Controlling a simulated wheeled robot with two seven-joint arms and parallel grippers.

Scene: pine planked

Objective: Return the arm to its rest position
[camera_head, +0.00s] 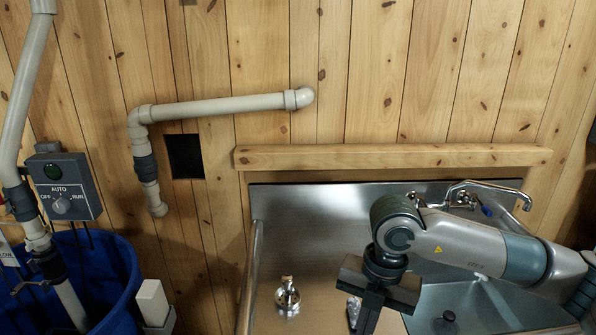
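My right arm reaches in from the right edge, across the metal sink. Its dark gripper (369,312) points down over the sink's left part, near the bottom of the view. A dark finger shows below the gripper body, but I cannot tell whether the fingers are apart or together. A small shiny grey thing (353,308) shows just left of the finger; I cannot tell whether the two touch. My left arm and gripper are not in view.
A wooden ledge (390,156) runs above. A blue bin (105,275), control box (62,187) and grey pipe (220,106) are at left.

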